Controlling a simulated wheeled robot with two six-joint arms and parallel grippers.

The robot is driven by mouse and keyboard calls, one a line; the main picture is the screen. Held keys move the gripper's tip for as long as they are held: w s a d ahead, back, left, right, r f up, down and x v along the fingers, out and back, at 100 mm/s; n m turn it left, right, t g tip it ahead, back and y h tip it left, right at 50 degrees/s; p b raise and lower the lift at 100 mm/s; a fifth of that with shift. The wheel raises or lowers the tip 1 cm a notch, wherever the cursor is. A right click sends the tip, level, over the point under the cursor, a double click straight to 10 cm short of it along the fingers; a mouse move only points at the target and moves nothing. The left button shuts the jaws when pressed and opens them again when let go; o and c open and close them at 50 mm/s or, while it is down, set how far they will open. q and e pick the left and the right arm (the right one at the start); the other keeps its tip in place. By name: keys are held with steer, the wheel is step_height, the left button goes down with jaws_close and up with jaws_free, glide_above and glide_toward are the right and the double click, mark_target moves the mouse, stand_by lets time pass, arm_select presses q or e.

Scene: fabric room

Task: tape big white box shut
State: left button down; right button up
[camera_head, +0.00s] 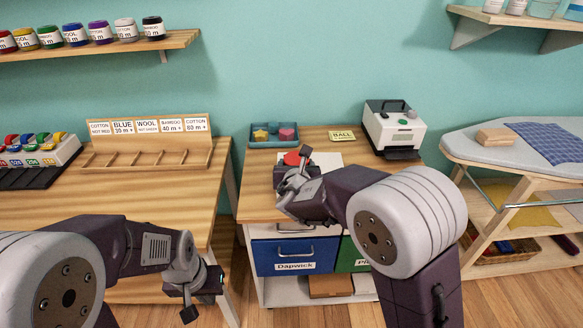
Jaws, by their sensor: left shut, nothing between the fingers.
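My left gripper (188,313) hangs at the lower left, in front of the gap between the left table and the drawer cabinet. It is shut and empty. My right gripper (295,178) is over the cabinet top, seen from behind and the side; the picture does not show whether it is open. A red object (292,158) shows just behind it, beside a pale flat sheet (327,159); both are partly covered by my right arm. I cannot make out a big white box or a tape roll for certain.
A white-and-black machine (393,128) and a teal tray (274,143) stand on the cabinet top. Blue and green drawers (293,252) are below, with a brown box (331,287) underneath. A wooden rack (150,157) is on the left table; an ironing board (500,148) is right.

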steer(key=shift+d+f+b, duration=0.15)
steer(key=shift+d+b, duration=0.2)
steer(key=shift+d, duration=0.25)
steer(key=shift+s+d, duration=0.1)
steer(key=shift+d, duration=0.05)
steer(key=shift+d+b, duration=0.45)
steer(key=shift+d, duration=0.05)
steer(key=shift+d+b, duration=0.55)
steer(key=shift+d, duration=0.25)
steer(key=shift+s+d, duration=0.1)
steer(key=shift+d, duration=0.05)
